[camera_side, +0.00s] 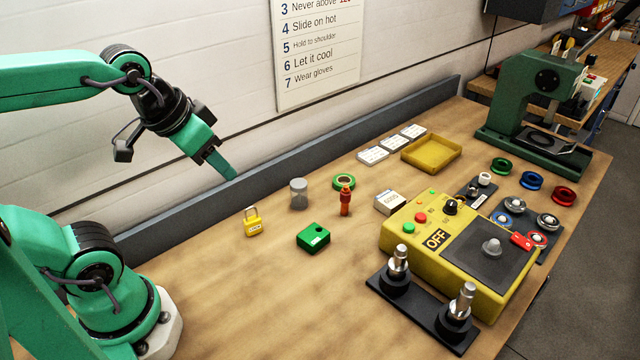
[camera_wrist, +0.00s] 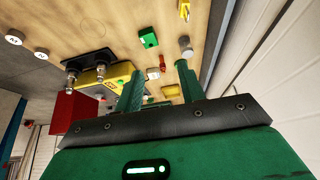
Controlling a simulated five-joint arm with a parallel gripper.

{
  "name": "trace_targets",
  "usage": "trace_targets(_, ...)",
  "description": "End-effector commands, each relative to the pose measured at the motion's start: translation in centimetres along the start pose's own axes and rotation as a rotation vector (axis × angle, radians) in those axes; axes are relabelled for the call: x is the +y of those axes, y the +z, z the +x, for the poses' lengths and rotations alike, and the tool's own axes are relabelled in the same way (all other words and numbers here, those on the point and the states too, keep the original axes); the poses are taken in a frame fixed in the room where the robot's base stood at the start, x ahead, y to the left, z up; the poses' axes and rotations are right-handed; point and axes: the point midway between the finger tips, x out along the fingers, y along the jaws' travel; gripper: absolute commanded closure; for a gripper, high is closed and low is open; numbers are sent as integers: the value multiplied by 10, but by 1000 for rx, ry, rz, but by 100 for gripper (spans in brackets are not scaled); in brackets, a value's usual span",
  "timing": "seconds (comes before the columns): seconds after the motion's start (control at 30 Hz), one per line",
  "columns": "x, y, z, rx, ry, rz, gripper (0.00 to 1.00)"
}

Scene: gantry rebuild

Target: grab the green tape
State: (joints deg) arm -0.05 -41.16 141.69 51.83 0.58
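A green tape roll (camera_side: 344,182) with a tan core lies flat on the wooden bench, just behind an orange-red bottle (camera_side: 345,203) and right of a grey-lidded jar (camera_side: 299,193). My gripper (camera_side: 226,172) hangs in the air at the left, above the bench's back edge and well apart from the roll. In the wrist view my gripper (camera_wrist: 159,82) has two green fingers spread apart, with nothing held between them. I cannot make out the tape roll for sure in the wrist view.
A yellow padlock (camera_side: 253,222) and a green box (camera_side: 313,237) stand near the roll. A yellow control box (camera_side: 440,232), a yellow tray (camera_side: 432,152) and a dark green ring (camera_side: 501,166) are further right. A grey back rail (camera_side: 300,165) runs behind. The bench's front left is clear.

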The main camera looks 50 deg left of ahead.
Motion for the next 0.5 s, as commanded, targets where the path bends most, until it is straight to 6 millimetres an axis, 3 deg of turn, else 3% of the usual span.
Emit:
trace_targets(0.17,-1,-21,1,-29,-1,23,61)
trace_targets(0.5,-5,-82,17,-108,2,93,61)
